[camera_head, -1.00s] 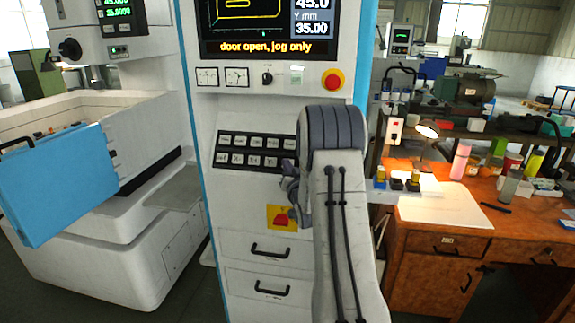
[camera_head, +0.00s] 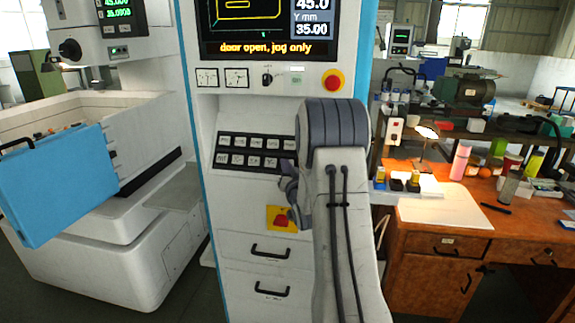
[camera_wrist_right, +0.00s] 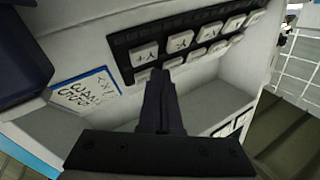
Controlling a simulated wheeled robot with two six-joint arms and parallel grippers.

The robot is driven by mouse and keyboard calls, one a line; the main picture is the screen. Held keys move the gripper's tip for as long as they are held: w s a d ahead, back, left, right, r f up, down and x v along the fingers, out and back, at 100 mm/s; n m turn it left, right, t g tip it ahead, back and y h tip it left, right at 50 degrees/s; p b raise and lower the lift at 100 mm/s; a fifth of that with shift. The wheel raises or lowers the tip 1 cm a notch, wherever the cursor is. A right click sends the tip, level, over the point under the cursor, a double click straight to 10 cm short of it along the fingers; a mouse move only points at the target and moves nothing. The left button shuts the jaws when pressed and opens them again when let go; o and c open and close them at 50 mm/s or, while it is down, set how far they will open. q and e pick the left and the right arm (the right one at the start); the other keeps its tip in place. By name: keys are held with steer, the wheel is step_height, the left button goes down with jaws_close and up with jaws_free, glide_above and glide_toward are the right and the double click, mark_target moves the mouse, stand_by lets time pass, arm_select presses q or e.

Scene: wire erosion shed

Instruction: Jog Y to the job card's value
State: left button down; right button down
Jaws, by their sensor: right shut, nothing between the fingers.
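The machine screen (camera_head: 260,25) in the head view reads "45.0", "Y mm 35.00" and "door open, jog only". Below it is a dark keypad (camera_head: 252,153) with two rows of pale keys. My right gripper (camera_head: 289,170) is at the keypad's right end, partly hidden by my arm. In the right wrist view its fingers (camera_wrist_right: 163,88) are shut and empty, with the tips close to the keys (camera_wrist_right: 180,42); I cannot tell whether they touch one. A white card with a blue edge (camera_wrist_right: 88,95) lies left of the fingers, its values tilted and hard to read. My left gripper is out of view.
A red emergency button (camera_head: 333,80) sits above the keypad and a red switch on a yellow plate (camera_head: 281,217) below it. An open blue door (camera_head: 58,185) stands at the left. A cluttered wooden desk (camera_head: 425,240) is at the right.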

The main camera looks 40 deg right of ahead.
steer(key=s+a+r, duration=0.2)
steer(key=shift+s+a+r+p, duration=0.2)
steer(key=shift+a+r+p, duration=0.1)
steer(key=shift+a, duration=0.05)
stand_by(2.5)
steer(key=s+a+f+n+g+y, duration=0.1)
steer(key=a+f+n+g+y, duration=0.15)
steer(key=a, duration=0.75)
steer(key=s+a+f+n+g+y, duration=0.1)
steer(key=a+f+n+g+y, duration=0.15)
steer(key=a, duration=0.65)
steer(key=s+a+f+n+g+y, duration=0.1)
steer(key=a+n+y, duration=0.15)
steer(key=a, duration=0.75)
steer(key=s+a+f+n+g+y, duration=0.2)
steer(key=s+a+g+y, duration=0.15)
steer(key=s+a, duration=0.6)
steer(key=s+a+f+n+g+h, duration=0.1)
steer(key=s+n+g, duration=0.5)
steer(key=s, duration=1.5)
steer(key=shift+s+a+g+h, duration=0.25)
steer(key=shift+a+g+h, duration=0.25)
steer(key=shift+a+g, duration=0.4)
